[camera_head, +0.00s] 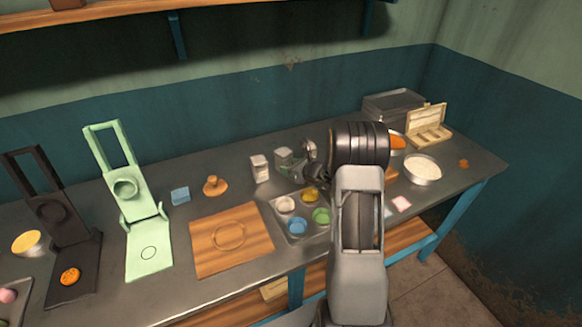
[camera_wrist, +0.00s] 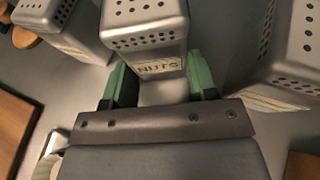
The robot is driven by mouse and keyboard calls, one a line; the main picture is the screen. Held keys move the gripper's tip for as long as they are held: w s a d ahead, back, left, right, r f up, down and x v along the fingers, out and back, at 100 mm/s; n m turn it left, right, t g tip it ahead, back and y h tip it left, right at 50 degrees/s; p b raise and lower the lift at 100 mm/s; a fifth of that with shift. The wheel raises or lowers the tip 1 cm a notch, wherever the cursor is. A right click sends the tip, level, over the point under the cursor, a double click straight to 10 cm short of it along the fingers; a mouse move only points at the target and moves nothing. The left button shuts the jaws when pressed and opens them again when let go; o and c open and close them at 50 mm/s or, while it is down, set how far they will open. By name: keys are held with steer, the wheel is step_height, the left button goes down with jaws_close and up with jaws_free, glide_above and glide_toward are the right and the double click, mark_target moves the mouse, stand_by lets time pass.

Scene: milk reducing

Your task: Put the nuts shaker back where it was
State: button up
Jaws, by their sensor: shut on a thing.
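The nuts shaker (camera_wrist: 150,25) is a grey metal box with a holed top and a "NUTS" label, at the top middle of the wrist view. My gripper (camera_wrist: 162,80) has its green fingers on both sides of it, shut on it. In the head view my gripper (camera_head: 288,162) is at the back of the table, among the shakers.
One similar shaker (camera_wrist: 60,22) stands left of the nuts shaker, another (camera_wrist: 292,45) right. In front lie a tray of coloured bowls (camera_head: 297,232) and a wooden board (camera_head: 231,262). A round dish (camera_head: 422,181) and an open wooden box (camera_head: 428,137) stand at right.

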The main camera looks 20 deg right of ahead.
steer(key=shift+f, duration=0.1)
steer(key=o, duration=1)
